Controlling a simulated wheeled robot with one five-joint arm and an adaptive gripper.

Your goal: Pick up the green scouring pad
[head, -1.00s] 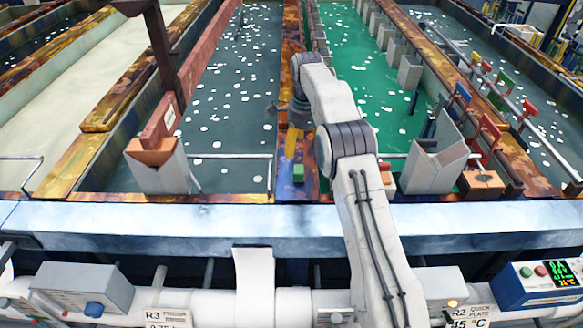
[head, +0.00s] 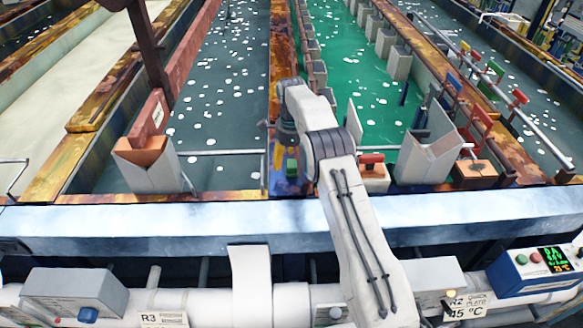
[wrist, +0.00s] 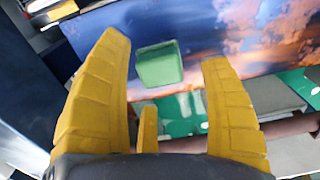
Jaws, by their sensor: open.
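The green scouring pad (head: 291,168) is a small green block on the rusty, blue-stained divider between two tanks, near its front end. In the wrist view the pad (wrist: 159,64) lies just beyond the fingertips, left of the middle of the gap between them. My gripper (wrist: 165,55) has its yellow fingers apart and nothing between them. In the head view my gripper (head: 283,152) hangs over the divider close to the pad, partly hidden by my arm.
A white holder with an orange top (head: 150,165) stands to the left. An open white holder (head: 428,158) and a small box with a red handle (head: 373,172) stand to the right. A thin rail (head: 225,152) crosses the left tank. Green liquid fills the right tank.

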